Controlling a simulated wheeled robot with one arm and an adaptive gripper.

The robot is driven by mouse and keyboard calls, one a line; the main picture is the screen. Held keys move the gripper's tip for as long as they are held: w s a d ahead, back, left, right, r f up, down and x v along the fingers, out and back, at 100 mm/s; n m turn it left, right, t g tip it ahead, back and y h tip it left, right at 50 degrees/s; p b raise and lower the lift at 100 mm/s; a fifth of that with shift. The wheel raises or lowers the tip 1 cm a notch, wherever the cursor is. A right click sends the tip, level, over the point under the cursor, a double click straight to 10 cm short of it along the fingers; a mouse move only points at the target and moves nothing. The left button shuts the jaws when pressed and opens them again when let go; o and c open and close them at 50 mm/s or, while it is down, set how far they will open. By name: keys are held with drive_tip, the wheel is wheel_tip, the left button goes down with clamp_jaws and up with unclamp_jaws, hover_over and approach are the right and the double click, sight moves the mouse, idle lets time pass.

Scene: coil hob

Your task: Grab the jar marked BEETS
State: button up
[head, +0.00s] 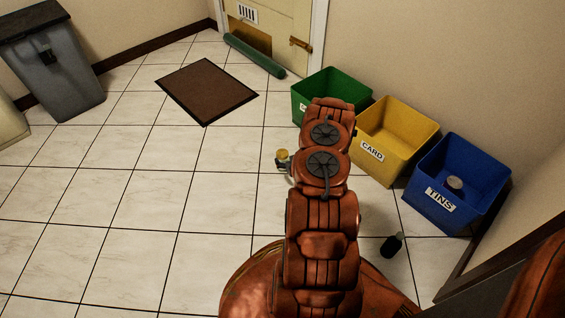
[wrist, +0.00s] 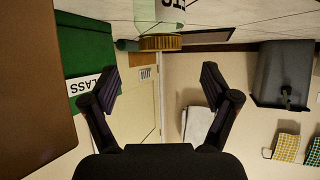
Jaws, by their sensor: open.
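A clear jar with a gold lid (head: 283,154) stands on the tiled floor just left of my arm in the head view, partly hidden by the arm. In the wrist view a jar (wrist: 146,12) shows at the top centre, cut off by the frame edge, with its gold lid (wrist: 160,42) towards me. Its white label (wrist: 172,6) shows only part of a word, with letters that look like TS. My gripper (wrist: 160,72) is open, its fingers wide apart and empty. The jar lies beyond the fingertips, roughly centred between them. The gripper is hidden behind the arm in the head view.
A green bin (head: 345,85), a yellow CARD bin (head: 405,125) and a blue TINS bin (head: 470,180) line the right wall. A dark bottle (head: 392,245) is on the floor right of my arm. A brown mat (head: 207,90) and grey bin (head: 55,70) stand farther off. Left floor is clear.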

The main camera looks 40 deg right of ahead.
sight(283, 154)
drive_tip(key=shift+f+b+x, duration=0.2)
drive_tip(key=shift+b+x, duration=0.85)
drive_tip(key=shift+x, duration=2.25)
drive_tip(key=shift+w+d, duration=0.1)
drive_tip(key=shift+w, duration=0.2)
drive_tip(key=c, duration=1.4)
